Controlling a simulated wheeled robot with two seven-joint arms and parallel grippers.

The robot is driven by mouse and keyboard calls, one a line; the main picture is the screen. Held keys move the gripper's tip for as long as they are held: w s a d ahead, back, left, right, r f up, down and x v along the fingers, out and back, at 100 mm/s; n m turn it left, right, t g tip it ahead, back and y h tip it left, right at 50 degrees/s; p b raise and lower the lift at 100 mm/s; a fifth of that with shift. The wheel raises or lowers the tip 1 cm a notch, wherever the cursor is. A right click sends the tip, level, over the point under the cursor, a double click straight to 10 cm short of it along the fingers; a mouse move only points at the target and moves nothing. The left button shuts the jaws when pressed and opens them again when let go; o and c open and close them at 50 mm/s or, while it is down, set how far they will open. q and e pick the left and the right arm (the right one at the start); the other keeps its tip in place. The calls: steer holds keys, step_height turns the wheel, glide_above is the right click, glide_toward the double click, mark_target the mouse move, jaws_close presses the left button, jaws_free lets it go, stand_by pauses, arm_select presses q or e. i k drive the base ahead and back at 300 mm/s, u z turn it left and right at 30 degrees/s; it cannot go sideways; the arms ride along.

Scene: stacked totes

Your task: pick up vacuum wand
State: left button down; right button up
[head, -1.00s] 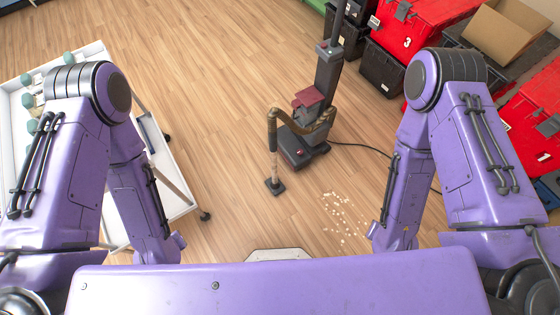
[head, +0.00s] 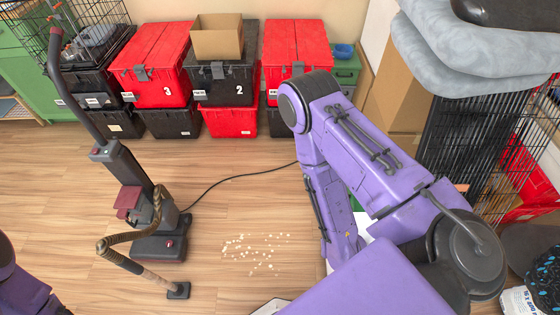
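The upright vacuum (head: 130,170) is dark grey with a dark red part and a long handle that leans to the upper left. Neither of my grippers shows. My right arm reaches down at the right, and only a piece of my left arm shows at the lower left corner.
Pale crumbs (head: 255,252) lie on the wood floor right of the wand. A black cord (head: 240,177) runs from the vacuum. Stacked red and black totes (head: 228,122) line the wall, with an open cardboard box (head: 218,42) on top. A black wire cage (head: 465,140) stands at right.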

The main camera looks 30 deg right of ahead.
mark_target(176, 289)
steer(key=z, duration=0.45)
steer(key=k, duration=1.4)
steer(key=u, duration=1.35)
